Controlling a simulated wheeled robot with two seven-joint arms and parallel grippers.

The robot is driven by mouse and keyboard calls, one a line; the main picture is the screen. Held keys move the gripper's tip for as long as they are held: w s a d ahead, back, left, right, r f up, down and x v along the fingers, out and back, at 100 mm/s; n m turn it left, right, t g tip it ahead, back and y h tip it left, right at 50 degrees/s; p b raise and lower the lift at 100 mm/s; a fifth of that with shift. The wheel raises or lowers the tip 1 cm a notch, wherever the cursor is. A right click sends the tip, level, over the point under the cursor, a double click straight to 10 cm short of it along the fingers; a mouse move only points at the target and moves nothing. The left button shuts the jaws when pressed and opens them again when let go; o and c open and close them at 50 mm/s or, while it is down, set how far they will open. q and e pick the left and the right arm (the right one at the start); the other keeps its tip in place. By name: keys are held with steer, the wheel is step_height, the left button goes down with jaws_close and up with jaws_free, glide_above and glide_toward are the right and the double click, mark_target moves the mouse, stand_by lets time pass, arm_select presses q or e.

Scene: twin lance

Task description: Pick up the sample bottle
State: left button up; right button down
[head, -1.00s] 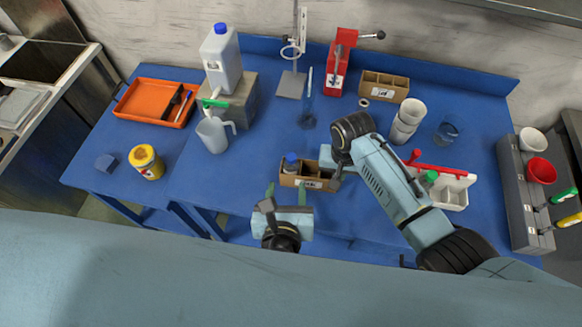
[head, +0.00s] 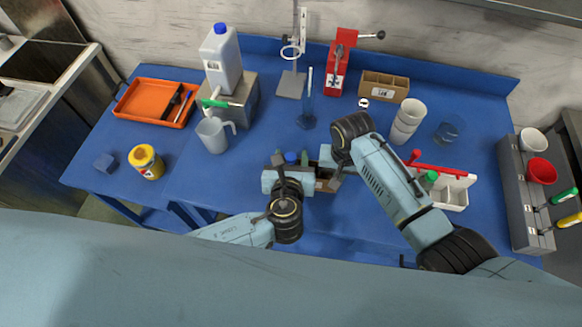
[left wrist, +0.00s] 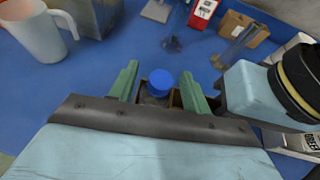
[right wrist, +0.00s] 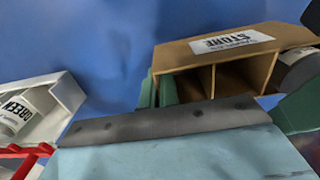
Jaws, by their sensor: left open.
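The sample bottle, with a blue cap (head: 291,157), stands in a small cardboard box (head: 326,184). The cap also shows in the left wrist view (left wrist: 161,80), between the green fingers of my left gripper (left wrist: 158,85). That gripper is open, with a gap beside the cap. In the head view my left gripper (head: 290,160) covers much of the box and the bottle's body. In the right wrist view my right gripper (right wrist: 157,93) has its fingers close together, astride the end wall of the box (right wrist: 212,65), labelled "STORE". The box's compartments nearest that gripper look empty.
A white tray (head: 455,197) with a green-capped bottle and a red bar lies right of my right arm. The blue tabletop (head: 250,185) is clear left of the box.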

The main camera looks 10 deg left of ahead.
arm_select(q)
jaws_close()
stand_by(0.3)
step_height(320, 180, up, 10)
steer(key=shift+r, duration=0.1)
stand_by(0.6)
arm_select(e)
steer(key=c, duration=1.6)
jaws_free()
step_height(320, 180, up, 12)
steer(key=shift+r, duration=0.1)
